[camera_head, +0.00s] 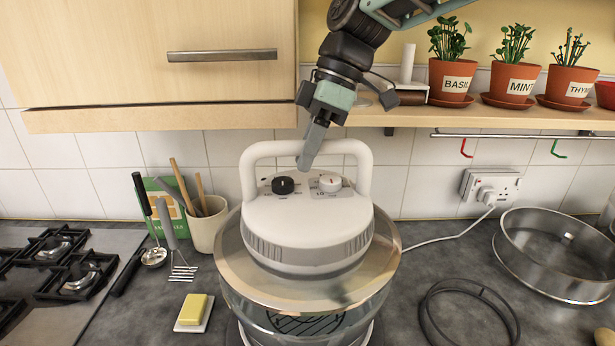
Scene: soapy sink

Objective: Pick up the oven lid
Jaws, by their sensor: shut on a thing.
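The oven lid (300,243) is a round white unit with a metal rim, a black knob, a white knob and an arched white handle. It sits on a glass bowl (300,322) on the counter; I cannot tell whether its rim touches the bowl all round.
A shelf (470,118) with potted herbs and a cupboard (160,55) hang close above. A utensil pot (208,225) and butter (193,309) stand left, near the hob (60,265). A metal ring (555,255) and a black trivet (468,312) lie right. A cord runs to the wall socket (490,187).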

